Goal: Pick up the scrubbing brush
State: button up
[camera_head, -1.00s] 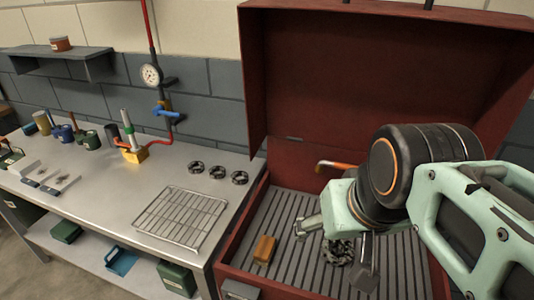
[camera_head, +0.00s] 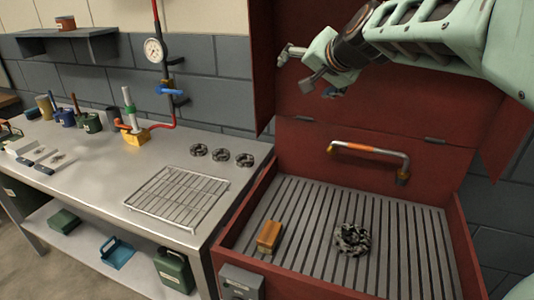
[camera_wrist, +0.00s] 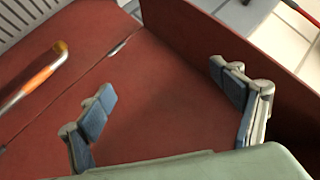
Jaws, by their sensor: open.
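An orange-brown block (camera_head: 269,236), which looks like the scrubbing brush, lies on the slatted floor of the red open-lidded basin (camera_head: 225,240), toward its left side. My gripper (camera_head: 297,72) is open and empty, high in front of the raised red lid and well above the block. The wrist view shows its blue-padded fingers (camera_wrist: 166,100) spread apart, with red panel between them. The block is not in the wrist view.
A dark grey ring-like part (camera_head: 352,239) lies right of the block. An orange-sleeved metal pipe (camera_head: 370,152) juts from the basin's back wall and also shows in the wrist view (camera_wrist: 35,80). A wire rack (camera_head: 178,197) and dark rings (camera_head: 221,156) sit on the left bench.

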notch_tip(320, 180, down, 8)
jog(key=a+n+g, duration=0.2)
jog(key=n, duration=0.2)
jog(key=n+g+y, duration=0.1)
jog(key=n+g, duration=0.7)
jog(key=n, duration=0.7)
send_near(270, 232)
jog(key=x, duration=1)
jog(key=shift+w+f, duration=0.1)
jog(key=shift+f, duration=0.05)
jog(key=c, duration=1.4)
jog(key=shift+o, duration=0.2)
